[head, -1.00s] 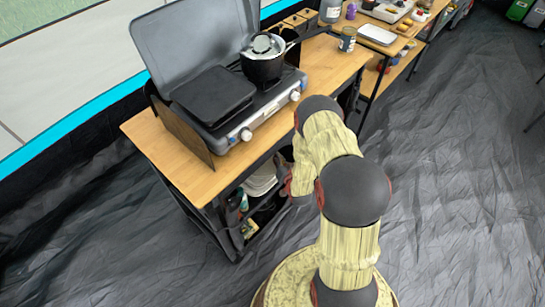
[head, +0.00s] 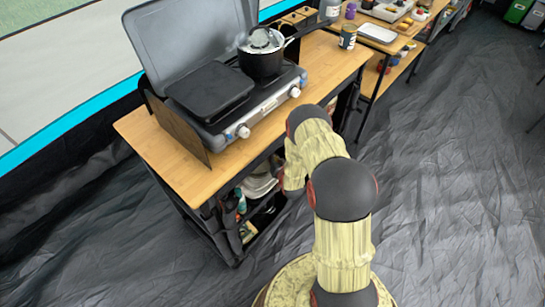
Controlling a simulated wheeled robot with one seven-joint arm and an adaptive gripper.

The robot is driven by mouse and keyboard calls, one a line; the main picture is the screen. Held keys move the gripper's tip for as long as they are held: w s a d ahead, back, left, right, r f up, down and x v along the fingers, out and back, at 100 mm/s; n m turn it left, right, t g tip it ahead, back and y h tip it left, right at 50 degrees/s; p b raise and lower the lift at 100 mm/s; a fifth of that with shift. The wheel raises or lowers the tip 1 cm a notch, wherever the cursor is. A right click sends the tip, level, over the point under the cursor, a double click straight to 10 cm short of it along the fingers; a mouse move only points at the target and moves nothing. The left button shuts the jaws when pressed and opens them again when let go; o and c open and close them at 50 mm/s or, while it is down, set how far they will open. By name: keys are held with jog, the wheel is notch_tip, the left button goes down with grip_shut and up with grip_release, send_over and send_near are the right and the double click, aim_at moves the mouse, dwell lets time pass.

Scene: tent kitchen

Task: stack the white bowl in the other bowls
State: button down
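My arm reaches down toward the open shelf under the stove table, at the right of the shelf opening. My gripper is hidden behind the arm and the table. Pale stacked dishware (head: 260,183) shows in part on the shelf under the tabletop. I cannot tell from here which piece is the white bowl and which are the other bowls.
The wooden tabletop (head: 190,177) overhangs the shelf. On it stand a camping stove (head: 243,131) with its lid up, a black pot (head: 262,60) and a can (head: 348,37). A second table with a tray (head: 377,33) stands behind. The floor at right is clear.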

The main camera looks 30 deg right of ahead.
jog(key=shift+r, duration=0.15)
jog(key=shift+f, duration=0.35)
jog(key=c, duration=2)
grip_release()
jog(key=shift+r, duration=0.45)
jog(key=p+v, duration=0.4)
jog(key=v, duration=0.8)
jog(key=shift+f, duration=0.1)
